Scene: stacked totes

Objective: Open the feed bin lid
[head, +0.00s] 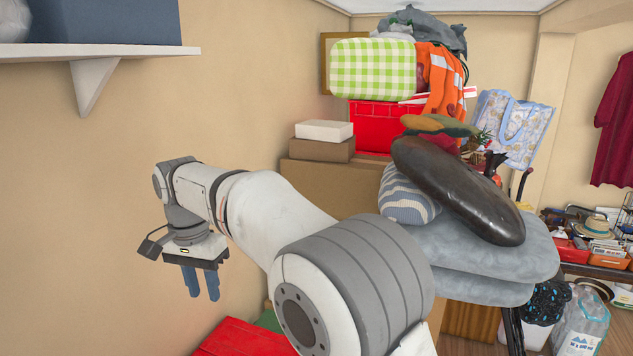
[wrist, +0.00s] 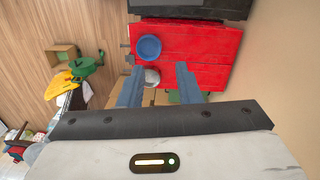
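A red planked box, which looks like the feed bin, shows its red surface (wrist: 205,50) in the wrist view; part of its red top (head: 240,340) shows at the bottom of the head view. I cannot tell surely whether its lid is shut. A blue bowl (wrist: 148,47) and a pale grey bowl (wrist: 152,76) appear over or beside the red surface. A small dark fitting sits at its left edge. My gripper (head: 203,288) is open and empty, high above the red box near the wall. Its two blue fingers (wrist: 158,82) are apart in the wrist view.
A wall shelf (head: 90,52) is at upper left. A cardboard stack with a red crate (head: 380,122) and grey cushions (head: 490,258) stands to the right. In the wrist view, a dark object (wrist: 195,8) borders the red box, and a green watering can (wrist: 87,66) stands on the wooden floor.

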